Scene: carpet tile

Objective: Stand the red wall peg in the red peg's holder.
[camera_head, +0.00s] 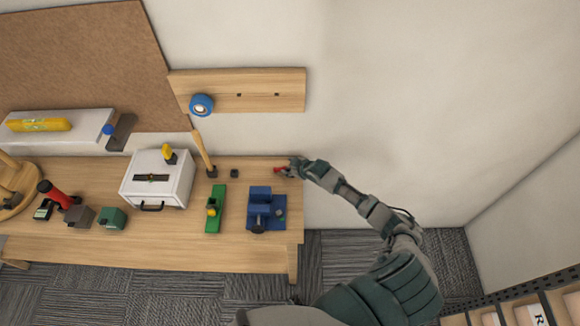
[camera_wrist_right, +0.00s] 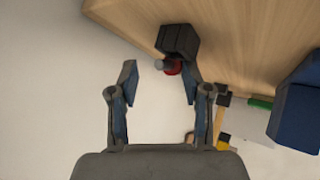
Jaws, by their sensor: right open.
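The red wall peg (camera_head: 279,170) shows as a small red piece at the right end of the wooden table, beside my right gripper (camera_head: 289,169). In the right wrist view its red part and grey end (camera_wrist_right: 171,67) show against a dark block (camera_wrist_right: 178,40), which looks like a holder. I cannot tell whether the peg stands in it or only lies in front. My right gripper (camera_wrist_right: 159,82) is open, its two fingers apart. The peg is near the tip of the right-hand finger, not clamped. My left gripper is not in view.
A blue vise-like tool (camera_head: 264,209), a green tool (camera_head: 215,209), a small dark cube (camera_head: 234,173) and a white box (camera_head: 157,182) stand on the table (camera_head: 180,245). A wooden wall rail (camera_head: 270,82) carries blue tape (camera_head: 201,105). The wall right of the table is bare.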

